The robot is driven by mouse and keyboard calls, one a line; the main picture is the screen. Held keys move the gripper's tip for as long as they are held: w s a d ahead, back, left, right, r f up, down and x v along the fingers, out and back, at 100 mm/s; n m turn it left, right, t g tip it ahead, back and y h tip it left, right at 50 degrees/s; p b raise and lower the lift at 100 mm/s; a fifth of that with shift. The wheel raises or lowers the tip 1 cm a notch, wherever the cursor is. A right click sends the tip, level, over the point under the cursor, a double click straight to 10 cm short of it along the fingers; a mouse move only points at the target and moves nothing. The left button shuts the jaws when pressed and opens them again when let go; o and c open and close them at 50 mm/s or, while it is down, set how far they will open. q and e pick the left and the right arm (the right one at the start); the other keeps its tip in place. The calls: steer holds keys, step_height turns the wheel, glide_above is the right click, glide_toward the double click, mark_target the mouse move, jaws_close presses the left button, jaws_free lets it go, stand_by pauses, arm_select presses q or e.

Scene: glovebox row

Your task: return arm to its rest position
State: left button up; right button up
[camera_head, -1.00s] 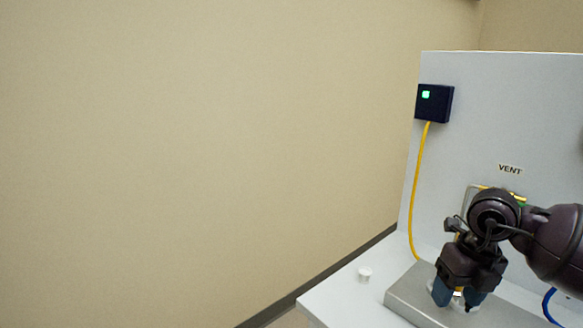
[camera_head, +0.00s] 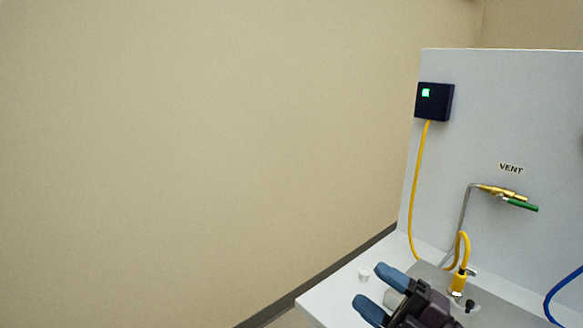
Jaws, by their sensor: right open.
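My right gripper (camera_head: 369,284) is at the bottom of the head view, over the front of the bench. Its two blue fingers are spread apart and point up and left. Much of the right arm is cut off by the bottom edge. My left gripper is not in view.
A grey metal box (camera_head: 491,309) carries a yellow plug (camera_head: 459,281) with a yellow cable. Behind, a grey panel (camera_head: 480,120) holds a green-handled valve (camera_head: 519,204) below "VENT", and a black box (camera_head: 434,102) with a green light.

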steer(key=s+d+f+m+t+h, duration=0.2)
steer(key=s+d+f+m+h, duration=0.2)
steer(key=d+f+m+h, duration=1.3)
steer(key=s+a+f+m+g, duration=0.1)
steer(key=s+f+m+g, duration=0.25)
steer(key=s, duration=0.35)
steer(key=s+a+f+m+g+h, duration=0.1)
steer(key=s+f+m+g, duration=0.1)
steer(key=s+g, duration=0.3)
steer(key=s+a+f+m+g, duration=0.1)
steer(key=s+f+m+g, duration=0.2)
steer(key=s, duration=0.5)
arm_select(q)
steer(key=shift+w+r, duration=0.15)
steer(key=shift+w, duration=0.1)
arm_select(e)
steer(key=w+f+n+t, duration=0.1)
steer(key=w+f+t, duration=0.6)
steer(key=f, duration=0.3)
steer(key=shift+w+d+f+t+y, duration=0.15)
steer(key=shift+w+d+t+y, duration=0.1)
steer(key=shift+w+t+y, duration=0.1)
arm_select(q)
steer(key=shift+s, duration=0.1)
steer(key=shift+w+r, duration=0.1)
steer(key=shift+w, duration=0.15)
